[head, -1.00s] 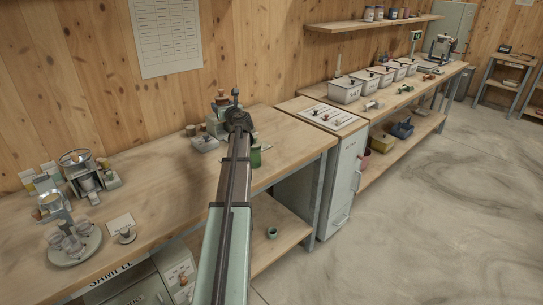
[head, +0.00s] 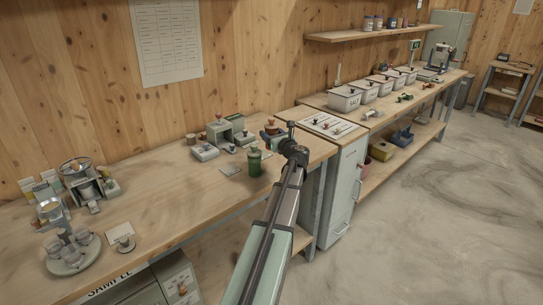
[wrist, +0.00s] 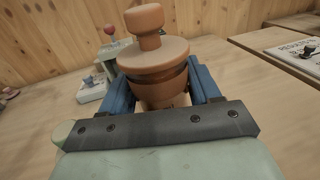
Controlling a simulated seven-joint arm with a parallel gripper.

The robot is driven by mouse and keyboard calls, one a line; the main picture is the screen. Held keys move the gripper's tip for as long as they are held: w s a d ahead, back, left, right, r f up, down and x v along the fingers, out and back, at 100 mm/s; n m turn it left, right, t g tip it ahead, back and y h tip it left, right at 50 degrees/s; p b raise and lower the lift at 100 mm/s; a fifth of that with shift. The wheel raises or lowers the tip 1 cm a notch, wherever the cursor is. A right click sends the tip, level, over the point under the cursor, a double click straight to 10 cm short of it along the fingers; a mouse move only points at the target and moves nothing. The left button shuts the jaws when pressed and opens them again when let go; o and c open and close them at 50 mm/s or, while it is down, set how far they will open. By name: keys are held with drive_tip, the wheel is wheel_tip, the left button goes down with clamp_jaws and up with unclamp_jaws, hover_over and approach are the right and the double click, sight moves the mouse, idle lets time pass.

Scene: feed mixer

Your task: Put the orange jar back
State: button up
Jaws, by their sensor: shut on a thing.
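The orange jar (wrist: 158,62) is a terracotta-coloured round jar with a wide lid and knob. It is upright between the blue fingers of my gripper (wrist: 160,92) in the wrist view, and the gripper is shut on it. The fingers hide part of its lower sides, and its base is not clear. In the head view the jar (head: 271,126) shows small, beside my gripper (head: 272,136), over the right end of the near bench. Whether it touches the bench cannot be told.
A green jar (head: 254,162) stands on the bench just left of my arm. A grey-green device (head: 224,130) and small boxes stand behind it. A panel with knobs (head: 327,124) and lidded white bins (head: 343,99) lie to the right. A wall shelf (head: 372,32) holds several jars.

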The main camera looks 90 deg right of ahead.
drive_tip(key=shift+f, duration=3.7)
drive_tip(key=o, duration=1)
drive_tip(key=shift+f, duration=0.1)
drive_tip(key=v, duration=1.2)
